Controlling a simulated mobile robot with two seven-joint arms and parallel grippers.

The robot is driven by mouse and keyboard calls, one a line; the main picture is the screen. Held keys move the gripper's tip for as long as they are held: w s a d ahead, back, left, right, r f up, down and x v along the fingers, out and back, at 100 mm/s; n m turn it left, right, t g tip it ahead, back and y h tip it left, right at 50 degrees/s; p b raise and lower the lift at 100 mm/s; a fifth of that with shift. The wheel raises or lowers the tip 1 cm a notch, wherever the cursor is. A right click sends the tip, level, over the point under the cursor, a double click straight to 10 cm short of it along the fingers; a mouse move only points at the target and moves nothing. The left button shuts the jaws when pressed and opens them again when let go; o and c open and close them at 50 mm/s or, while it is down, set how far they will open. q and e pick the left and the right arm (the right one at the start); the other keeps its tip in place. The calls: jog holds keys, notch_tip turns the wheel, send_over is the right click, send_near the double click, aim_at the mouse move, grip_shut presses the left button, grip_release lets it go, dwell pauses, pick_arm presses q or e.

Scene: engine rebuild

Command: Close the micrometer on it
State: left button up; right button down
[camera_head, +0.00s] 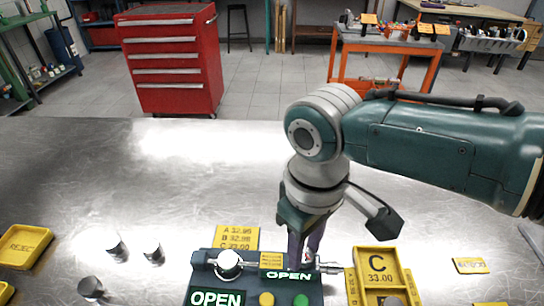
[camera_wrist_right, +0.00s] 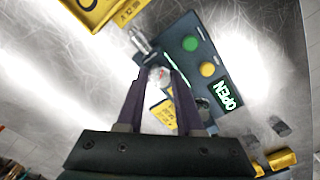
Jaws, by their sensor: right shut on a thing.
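The micrometer (camera_head: 255,288) is a dark bench block at the bottom of the head view, with a metal spindle at its right end and a round silver knob or dial (camera_head: 230,262) at left. Its signs read OPEN. It also shows in the right wrist view (camera_wrist_right: 187,30), with a green and a yellow button. My right gripper (camera_head: 304,257) points down at the gap beside the spindle. In the right wrist view its dark fingers (camera_wrist_right: 158,76) are shut on a small round metal piece with a red mark (camera_wrist_right: 159,73). The fingers partly hide this piece. My left gripper is not in view.
Several metal cylinders (camera_head: 117,249) stand on the steel table (camera_head: 190,190) at left, near a yellow tray (camera_head: 24,245). A yellow tray marked C 33.00 (camera_head: 376,259) is right of the micrometer. A yellow size card (camera_head: 238,236) lies behind it. The table's far middle is clear.

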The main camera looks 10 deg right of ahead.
jog(key=n, duration=0.5)
jog(key=shift+n, duration=0.3)
jog(key=n, duration=0.4)
jog(key=shift+a+n, duration=0.1)
jog(key=shift+n, duration=0.3)
jog(key=shift+r, duration=0.1)
jog(key=c, duration=0.5)
grip_release()
jog(key=shift+c, duration=0.2)
notch_tip(320, 180, up, 10)
jog(key=p, duration=0.2)
